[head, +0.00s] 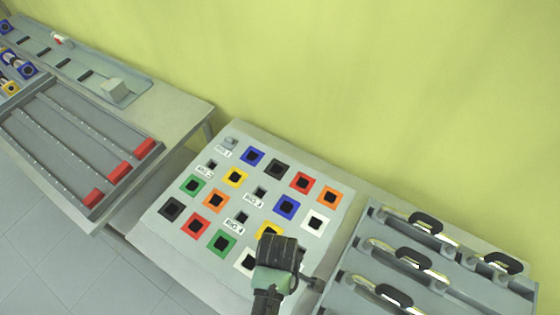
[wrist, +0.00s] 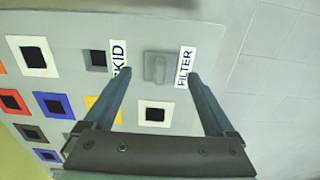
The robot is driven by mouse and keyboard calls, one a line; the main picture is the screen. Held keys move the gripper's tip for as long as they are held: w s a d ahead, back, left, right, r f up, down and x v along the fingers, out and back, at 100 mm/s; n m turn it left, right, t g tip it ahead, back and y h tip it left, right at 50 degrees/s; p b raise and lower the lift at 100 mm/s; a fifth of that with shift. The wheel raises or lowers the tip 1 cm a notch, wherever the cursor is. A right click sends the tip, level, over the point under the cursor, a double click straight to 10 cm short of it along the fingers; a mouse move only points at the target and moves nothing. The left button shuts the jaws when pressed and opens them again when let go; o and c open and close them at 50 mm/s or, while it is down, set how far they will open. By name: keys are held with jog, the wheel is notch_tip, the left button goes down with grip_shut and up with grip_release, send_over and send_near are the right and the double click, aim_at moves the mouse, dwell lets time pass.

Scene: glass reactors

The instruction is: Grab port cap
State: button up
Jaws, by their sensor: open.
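A grey port cap (wrist: 157,68) with a raised grip sits on the light grey panel, between a label ending in "KID" and a "FILTER" label in the wrist view. My gripper (wrist: 162,75) is open. In the wrist view its two fingers lie on either side of the cap, apart from it; their height above the panel is hard to judge. In the head view my gripper (head: 281,250) is over the lower right of the panel, and it appears to hide this cap. Another small grey cap (head: 230,142) sits at the panel's far corner by the "RIG-1" label.
The panel (head: 150,218) carries several square ports with coloured frames; a white-framed one (wrist: 167,108) is near the cap. A grey rack with black handles (head: 427,223) stands close on the right. A table with a red-ended tray (head: 145,148) is at left.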

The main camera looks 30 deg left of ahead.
jog(key=shift+f, duration=0.55)
grip_shut()
